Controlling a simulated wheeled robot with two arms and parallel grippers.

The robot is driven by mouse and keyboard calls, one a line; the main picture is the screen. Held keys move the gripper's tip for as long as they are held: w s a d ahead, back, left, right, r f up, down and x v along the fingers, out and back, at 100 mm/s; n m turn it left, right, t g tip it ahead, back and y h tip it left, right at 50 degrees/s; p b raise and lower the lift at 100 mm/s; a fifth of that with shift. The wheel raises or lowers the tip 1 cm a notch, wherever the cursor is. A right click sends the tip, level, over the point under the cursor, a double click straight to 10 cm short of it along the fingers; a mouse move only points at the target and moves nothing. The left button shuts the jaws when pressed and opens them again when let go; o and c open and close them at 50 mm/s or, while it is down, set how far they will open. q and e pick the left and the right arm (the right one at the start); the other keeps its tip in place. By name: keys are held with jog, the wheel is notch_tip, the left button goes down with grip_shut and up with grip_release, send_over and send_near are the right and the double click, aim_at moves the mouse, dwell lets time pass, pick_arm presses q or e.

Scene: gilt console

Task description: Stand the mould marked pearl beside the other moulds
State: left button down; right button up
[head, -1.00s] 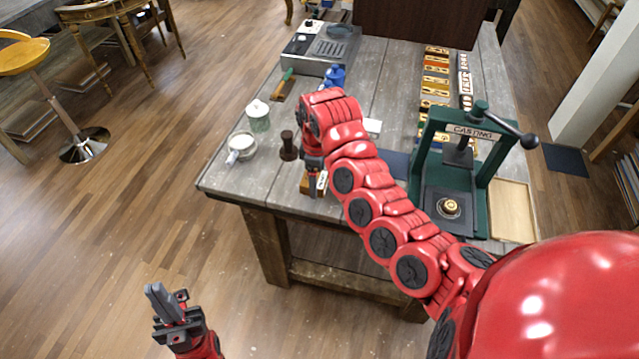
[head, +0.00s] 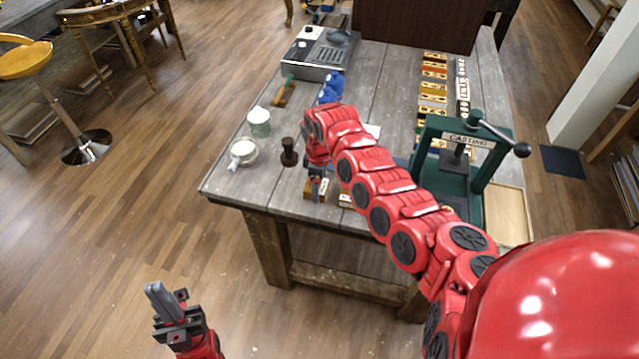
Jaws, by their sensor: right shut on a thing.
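My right gripper (head: 317,190) reaches down at the table's front edge and is shut on a small mould (head: 322,189) with a pale marked face. I cannot read its mark, and my red arm hides part of the grip. A small brown block (head: 308,189) is close beside it on the left, and another pale-faced block (head: 345,201) shows to the right, partly behind my arm. A row of moulds (head: 434,85) in gold, orange and brown lies on the right half of the table. My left gripper (head: 167,303) is low, over the floor, away from the table; its jaw gap is unclear.
The grey plank table (head: 385,75) carries a green casting press (head: 475,155) at right, partly behind my arm. A dark stamp (head: 289,152), white pot (head: 243,152), lidded jar (head: 259,121), blue items (head: 331,88) and metal unit (head: 320,52) stand left. The table's middle is mostly clear.

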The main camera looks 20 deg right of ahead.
jog(key=shift+f, duration=0.2)
jog(key=o, duration=1.2)
jog(key=shift+r, duration=0.25)
jog(key=shift+r+b, duration=0.2)
jog(key=shift+b, duration=0.1)
notch_tip(320, 180, up, 5)
jog(key=b, duration=0.3)
jog(key=shift+w+r, duration=0.1)
jog(key=shift+r+b, duration=0.5)
jog(key=shift+r, duration=2.7)
